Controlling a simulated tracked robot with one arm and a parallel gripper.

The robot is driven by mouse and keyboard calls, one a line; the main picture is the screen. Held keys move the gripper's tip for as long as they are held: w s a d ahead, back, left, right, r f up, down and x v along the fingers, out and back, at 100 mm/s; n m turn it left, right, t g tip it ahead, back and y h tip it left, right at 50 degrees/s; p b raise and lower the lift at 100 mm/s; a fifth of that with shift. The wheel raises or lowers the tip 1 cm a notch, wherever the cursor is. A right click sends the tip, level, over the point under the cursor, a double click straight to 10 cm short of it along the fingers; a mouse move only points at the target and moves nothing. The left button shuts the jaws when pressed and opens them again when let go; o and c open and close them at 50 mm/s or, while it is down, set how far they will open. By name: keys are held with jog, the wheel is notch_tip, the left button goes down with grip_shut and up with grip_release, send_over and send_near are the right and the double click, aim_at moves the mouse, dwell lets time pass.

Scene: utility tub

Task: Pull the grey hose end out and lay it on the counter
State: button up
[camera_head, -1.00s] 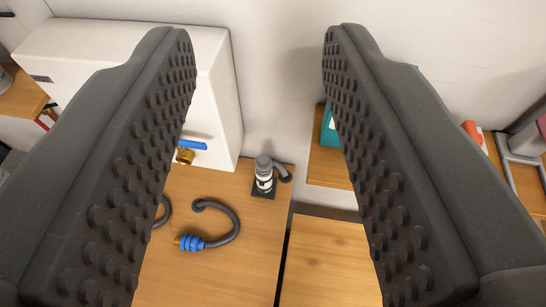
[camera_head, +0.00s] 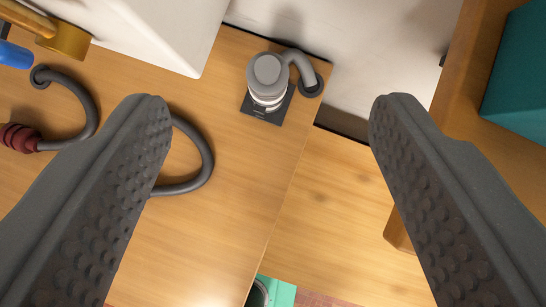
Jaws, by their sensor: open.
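The grey hose end (camera_head: 267,72) is a grey cylinder standing upright in a fitting with white rings on a small black plate (camera_head: 262,112). A short grey hose (camera_head: 300,66) curves from beside it down into a dark ring. The plate sits at the far edge of the wooden counter (camera_head: 230,215). My gripper (camera_head: 270,110) is open and empty. Its two fingers reach up either side of the picture, and the hose end appears between and just beyond the tips, apart from both. The lower part of the fitting is partly hidden by the hose end.
A dark hose (camera_head: 205,160) loops behind my left finger. Another hose with a red connector (camera_head: 20,138) lies at the left. A brass valve (camera_head: 62,38) with a blue handle and a white box (camera_head: 165,25) are at upper left. A teal box (camera_head: 520,85) is at right. The counter's middle is clear.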

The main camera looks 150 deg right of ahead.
jog(key=g, duration=0.2)
send_near(267, 81)
jog(key=p+x, duration=0.2)
jog(key=x, duration=0.9)
jog(key=shift+f+p, duration=0.15)
jog(key=shift+p, duration=0.25)
jog(key=c, duration=1.1)
